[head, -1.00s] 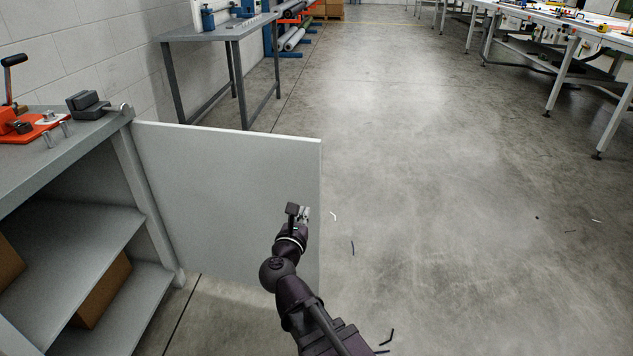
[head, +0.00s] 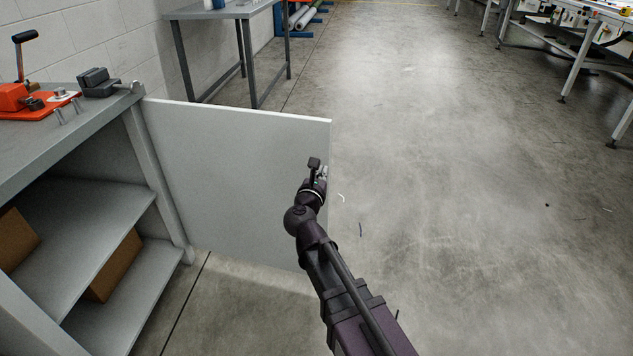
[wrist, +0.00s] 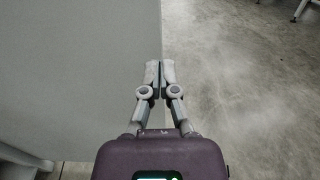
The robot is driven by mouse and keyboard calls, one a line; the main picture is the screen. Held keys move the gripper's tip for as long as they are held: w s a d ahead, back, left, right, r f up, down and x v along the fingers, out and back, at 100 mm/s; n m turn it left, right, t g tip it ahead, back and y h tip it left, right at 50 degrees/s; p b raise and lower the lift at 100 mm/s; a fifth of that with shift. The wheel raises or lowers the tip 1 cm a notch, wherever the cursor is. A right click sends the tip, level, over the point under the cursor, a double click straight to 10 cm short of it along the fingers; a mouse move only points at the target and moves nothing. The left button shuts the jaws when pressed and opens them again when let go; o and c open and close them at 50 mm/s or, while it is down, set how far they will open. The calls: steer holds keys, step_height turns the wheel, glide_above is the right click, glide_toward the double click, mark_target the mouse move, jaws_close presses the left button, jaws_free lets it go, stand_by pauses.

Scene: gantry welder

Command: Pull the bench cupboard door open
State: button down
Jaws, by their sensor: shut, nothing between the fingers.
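The grey cupboard door (head: 235,175) stands swung wide open, hinged at the bench's front post and reaching out over the floor. The bench (head: 70,145) is at the left, its shelves exposed. My gripper (head: 321,172) is at the door's free edge, on its inner side, with its fingers shut and empty. In the wrist view the door (wrist: 75,70) fills the left, and my gripper's closed fingertips (wrist: 153,68) overlap its vertical edge. I cannot tell whether they touch it. No handle shows on this face of the door.
Cardboard boxes (head: 115,265) sit on the bench shelves. An orange tool (head: 30,102) and a dark vise-like block (head: 97,82) are on the bench top. A grey table (head: 225,12) stands behind the door. The floor (head: 470,200) to the right is clear except for small scraps.

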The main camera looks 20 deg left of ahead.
mark_target(328, 157)
steer(key=shift+w+a, duration=0.15)
steer(key=shift+w, duration=1.15)
steer(key=shift+w+a, duration=0.1)
steer(key=shift+w, duration=1.15)
